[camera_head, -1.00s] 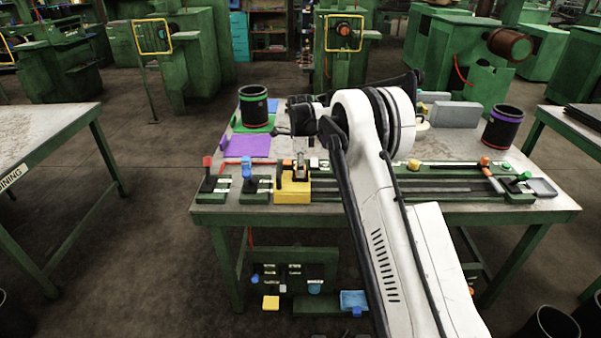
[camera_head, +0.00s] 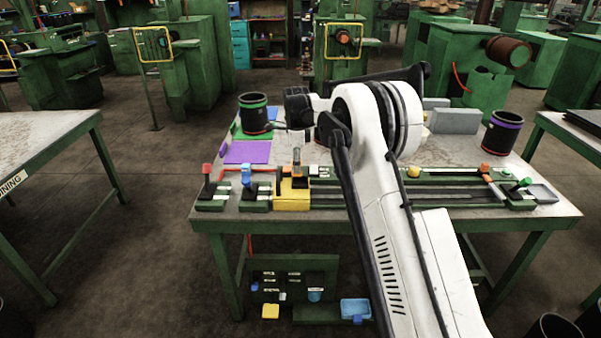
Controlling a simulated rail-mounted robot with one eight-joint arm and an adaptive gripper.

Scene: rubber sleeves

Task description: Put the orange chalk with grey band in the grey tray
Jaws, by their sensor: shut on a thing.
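My gripper (camera_head: 308,134) is above the back part of the table, left of my white arm. It is small and partly hidden by my wrist. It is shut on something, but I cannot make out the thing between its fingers. The grey tray (camera_head: 543,193) lies at the table's front right corner.
Red (camera_head: 207,171) and blue (camera_head: 246,174) upright pieces stand on green bases at the front left. Dark cups stand at the back left (camera_head: 254,113) and right (camera_head: 502,132). A long green rail (camera_head: 390,191) runs toward the grey tray. A grey block (camera_head: 455,121) is behind my arm.

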